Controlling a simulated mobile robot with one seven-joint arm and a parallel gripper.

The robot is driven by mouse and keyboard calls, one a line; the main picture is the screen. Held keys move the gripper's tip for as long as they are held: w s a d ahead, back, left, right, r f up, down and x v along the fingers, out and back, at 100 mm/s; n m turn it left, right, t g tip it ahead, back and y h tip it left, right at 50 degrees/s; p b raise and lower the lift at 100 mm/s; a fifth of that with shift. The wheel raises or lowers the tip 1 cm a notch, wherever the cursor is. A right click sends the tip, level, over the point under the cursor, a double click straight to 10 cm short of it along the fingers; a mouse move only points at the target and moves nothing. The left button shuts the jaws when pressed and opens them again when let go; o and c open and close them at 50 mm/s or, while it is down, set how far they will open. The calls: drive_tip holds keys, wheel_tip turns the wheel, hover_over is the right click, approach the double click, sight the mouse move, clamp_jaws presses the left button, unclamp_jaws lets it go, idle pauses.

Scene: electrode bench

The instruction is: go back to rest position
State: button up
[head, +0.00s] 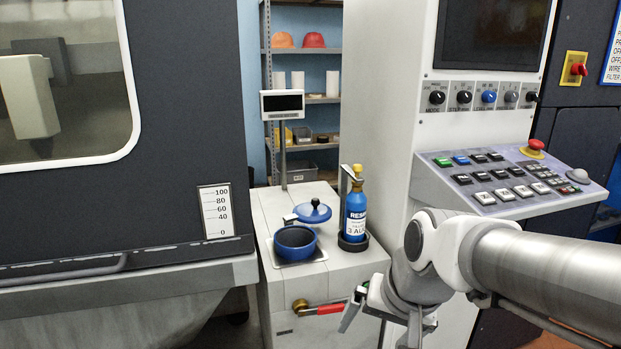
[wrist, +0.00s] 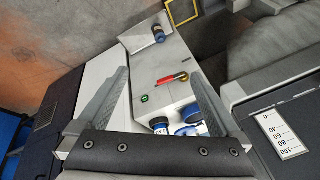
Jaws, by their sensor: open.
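My gripper (head: 382,322) is low in the head view, in front of the white bench cabinet (head: 275,216), and partly hidden by my own arm. In the wrist view my gripper (wrist: 160,80) has its two fingers spread apart with nothing held between them. The cabinet's front, with a red-handled brass valve (head: 318,309), lies beyond the fingers. The valve also shows between them in the wrist view (wrist: 172,79). I cannot tell the exact gap between the fingers and the cabinet, but no contact is visible.
A blue pot (head: 295,245), its raised lid (head: 312,212) and a blue bottle (head: 355,212) are on the cabinet. A control panel (head: 505,181) stands behind my arm at the right. A dark machine (head: 190,100) stands at the left. Shelves (head: 305,50) are at the back.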

drive_tip(key=s+d+r+n+t+h, duration=0.2)
drive_tip(key=s+d+r+n, duration=0.15)
drive_tip(key=s, duration=0.45)
wheel_tip(320, 180, up, 18)
drive_tip(key=d+p, duration=0.1)
drive_tip(key=p, duration=1.6)
drive_tip(key=shift+p, duration=0.3)
